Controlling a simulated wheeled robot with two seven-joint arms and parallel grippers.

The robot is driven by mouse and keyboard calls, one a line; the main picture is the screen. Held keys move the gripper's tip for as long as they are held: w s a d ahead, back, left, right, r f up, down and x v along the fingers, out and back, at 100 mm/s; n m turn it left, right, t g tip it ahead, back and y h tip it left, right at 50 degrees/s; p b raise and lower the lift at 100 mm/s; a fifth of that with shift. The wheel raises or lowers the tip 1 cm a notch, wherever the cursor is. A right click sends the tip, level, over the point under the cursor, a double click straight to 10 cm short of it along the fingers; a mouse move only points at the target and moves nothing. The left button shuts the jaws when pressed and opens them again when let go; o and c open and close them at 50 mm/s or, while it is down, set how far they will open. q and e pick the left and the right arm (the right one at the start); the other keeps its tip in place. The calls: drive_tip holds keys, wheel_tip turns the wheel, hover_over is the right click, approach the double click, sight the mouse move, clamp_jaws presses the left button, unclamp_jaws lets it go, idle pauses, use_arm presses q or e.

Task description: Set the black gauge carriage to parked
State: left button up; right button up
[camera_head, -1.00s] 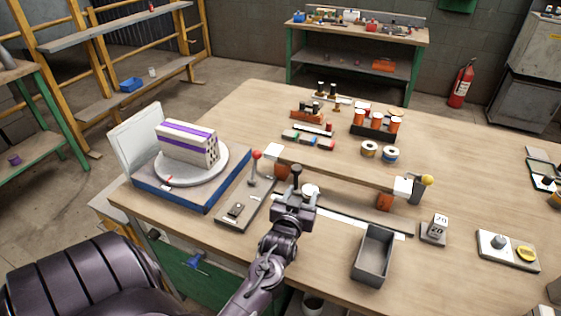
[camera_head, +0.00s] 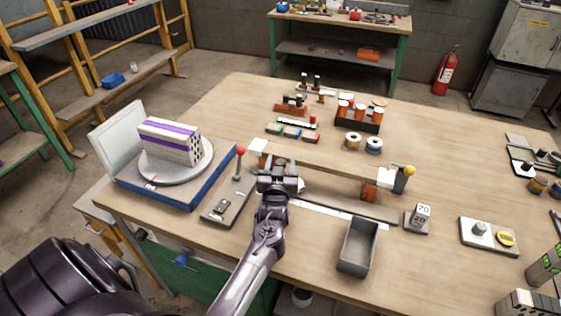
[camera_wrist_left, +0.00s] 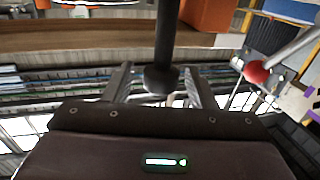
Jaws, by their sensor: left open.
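In the left wrist view a black rod with a round knob (camera_wrist_left: 163,45) stands between the fingers of my left gripper (camera_wrist_left: 163,88). It looks like the handle of the black gauge carriage. The fingers are open on both sides of it, with gaps visible. In the head view my left gripper (camera_head: 278,178) is over the left part of the long gauge beside the wooden beam (camera_head: 335,170). There it hides most of the carriage, so its exact place on the gauge cannot be told. My right gripper is not in view.
A red-knobbed lever (camera_head: 239,163) stands close left of my gripper, and a yellow-knobbed lever (camera_head: 408,172) at the beam's right end. A grey open bin (camera_head: 357,246) stands in front. A turntable (camera_head: 205,165) with a brick (camera_head: 171,142) is at the left.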

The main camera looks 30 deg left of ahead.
use_arm(q)
drive_tip(key=shift+w+a, duration=0.1)
clamp_jaws()
drive_tip(key=shift+s+a, duration=0.2)
drive_tip(key=shift+a, duration=0.55)
drive_tip(key=shift+s+a, duration=0.15)
drive_tip(key=shift+a, duration=0.55)
drive_tip(key=shift+s+a, duration=0.2)
drive_tip(key=shift+a, duration=0.55)
drive_tip(key=shift+c, duration=1.5)
unclamp_jaws()
drive_tip(key=shift+r, duration=0.1)
drive_tip(key=o, duration=0.3)
drive_tip(key=shift+a, duration=0.1)
drive_tip(key=shift+s+d+f, duration=0.2)
drive_tip(key=shift+s+d, duration=0.15)
drive_tip(key=shift+s, duration=0.05)
drive_tip(key=b+v, duration=0.1)
drive_tip(key=v, duration=0.5)
drive_tip(key=shift+s, duration=0.4)
